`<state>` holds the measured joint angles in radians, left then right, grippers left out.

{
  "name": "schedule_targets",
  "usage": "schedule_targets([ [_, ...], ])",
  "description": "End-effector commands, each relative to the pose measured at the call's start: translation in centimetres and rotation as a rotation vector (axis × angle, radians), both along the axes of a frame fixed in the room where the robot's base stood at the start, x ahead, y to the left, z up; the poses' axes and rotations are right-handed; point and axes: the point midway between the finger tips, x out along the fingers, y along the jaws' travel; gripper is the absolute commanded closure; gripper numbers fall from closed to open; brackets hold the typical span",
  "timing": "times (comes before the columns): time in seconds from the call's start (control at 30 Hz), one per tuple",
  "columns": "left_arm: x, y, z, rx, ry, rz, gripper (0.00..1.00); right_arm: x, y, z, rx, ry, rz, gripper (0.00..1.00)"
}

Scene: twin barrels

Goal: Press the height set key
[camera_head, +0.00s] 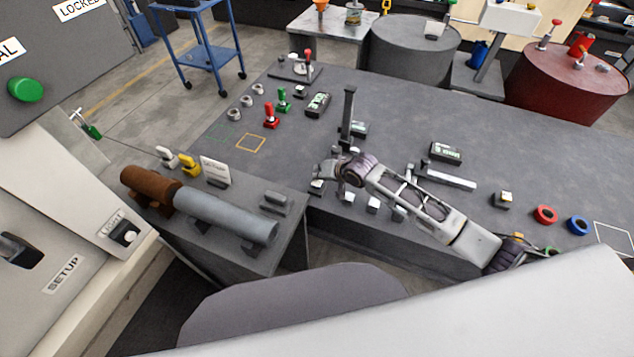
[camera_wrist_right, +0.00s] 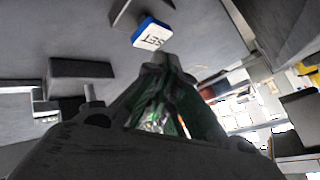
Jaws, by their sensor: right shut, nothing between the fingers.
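A key with a white face marked SET and a blue edge (camera_wrist_right: 152,34) shows in the right wrist view, just beyond my fingertips. My right gripper (camera_wrist_right: 165,62) is shut and empty, with its tips pointing toward the key. A small gap seems to lie between tips and key; I cannot tell whether they touch. In the head view my right arm reaches in from the lower right, and its gripper (camera_head: 326,175) is over the bench's front edge, near a dark upright post (camera_head: 348,118). The key is hard to make out there. My left gripper is not in view.
Several small white-topped blocks (camera_head: 373,203) line the front edge of the grey bench (camera_head: 405,110). A caliper-like tool (camera_head: 450,180) lies behind my right forearm. A side stand at left carries a brown and grey cylinder (camera_head: 225,216). Red and blue rings (camera_head: 545,214) are at right.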

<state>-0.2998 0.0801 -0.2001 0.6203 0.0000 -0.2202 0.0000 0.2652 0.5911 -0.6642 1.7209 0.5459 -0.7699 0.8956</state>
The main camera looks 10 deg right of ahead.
Motion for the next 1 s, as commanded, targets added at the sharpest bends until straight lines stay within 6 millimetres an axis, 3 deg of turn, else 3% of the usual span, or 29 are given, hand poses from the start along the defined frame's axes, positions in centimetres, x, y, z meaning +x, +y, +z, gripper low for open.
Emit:
schedule_targets([
  [1.0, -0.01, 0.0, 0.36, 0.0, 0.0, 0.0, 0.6, -0.01, 0.0, -0.74, 0.0, 0.0, 0.0, 1.0],
])
